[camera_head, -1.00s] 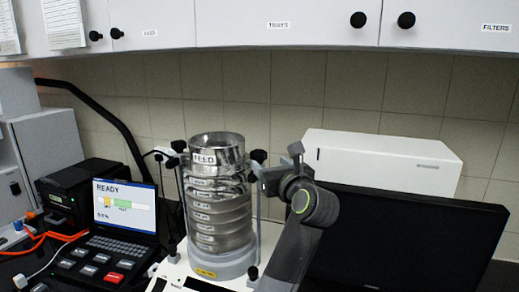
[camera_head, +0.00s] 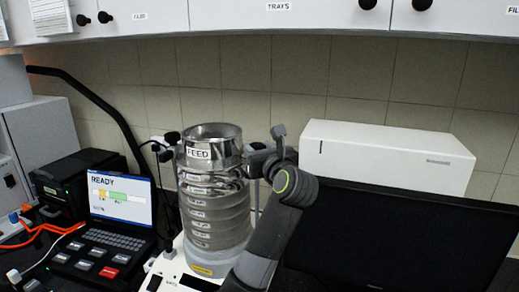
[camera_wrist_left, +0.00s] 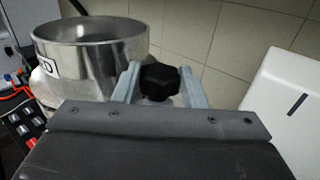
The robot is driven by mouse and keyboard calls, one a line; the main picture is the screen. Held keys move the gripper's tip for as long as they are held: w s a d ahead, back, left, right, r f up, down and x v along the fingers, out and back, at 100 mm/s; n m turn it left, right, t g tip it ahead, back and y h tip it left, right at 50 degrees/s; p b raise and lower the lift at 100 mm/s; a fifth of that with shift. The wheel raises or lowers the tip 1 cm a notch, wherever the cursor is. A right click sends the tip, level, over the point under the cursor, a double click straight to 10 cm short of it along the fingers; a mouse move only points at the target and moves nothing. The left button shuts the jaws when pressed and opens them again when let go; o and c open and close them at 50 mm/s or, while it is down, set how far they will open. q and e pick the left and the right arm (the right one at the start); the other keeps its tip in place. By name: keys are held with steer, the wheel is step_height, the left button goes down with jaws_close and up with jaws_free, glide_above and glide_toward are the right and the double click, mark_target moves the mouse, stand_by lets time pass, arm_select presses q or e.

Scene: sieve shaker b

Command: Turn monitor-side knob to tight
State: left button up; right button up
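The monitor-side knob is a black lobed knob (camera_wrist_left: 160,78) beside the steel top sieve, on the right of the sieve stack (camera_head: 215,215) in the head view. My left gripper (camera_wrist_left: 159,82) has one pale finger on each side of it, and the knob fills the gap, so the fingers look shut on it. Another black knob (camera_head: 172,138) shows on the stack's left side. My right gripper is in neither view.
A black monitor (camera_head: 410,235) stands close on the right, with a white box (camera_head: 385,150) behind it. A laptop-like control panel showing READY (camera_head: 122,200) stands on the left. Cabinets (camera_head: 270,18) hang above the tiled wall.

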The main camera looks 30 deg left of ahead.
arm_select(q)
steer(key=c, duration=0.4)
steer(key=shift+w+d+f+n+g+y+b, duration=0.1)
steer(key=shift+n+g+y+b, duration=0.3)
steer(key=shift+g, duration=0.1)
steer(key=shift+w+f+n+g+y+b, duration=0.1)
steer(key=shift+n+g+y+b, duration=0.2)
steer(key=shift+n+g, duration=0.15)
steer(key=shift+r+n+g+y+b, duration=0.15)
steer(key=shift+n+g+y+b, duration=0.25)
steer(key=shift+n+g, duration=0.45)
steer(key=o, duration=1)
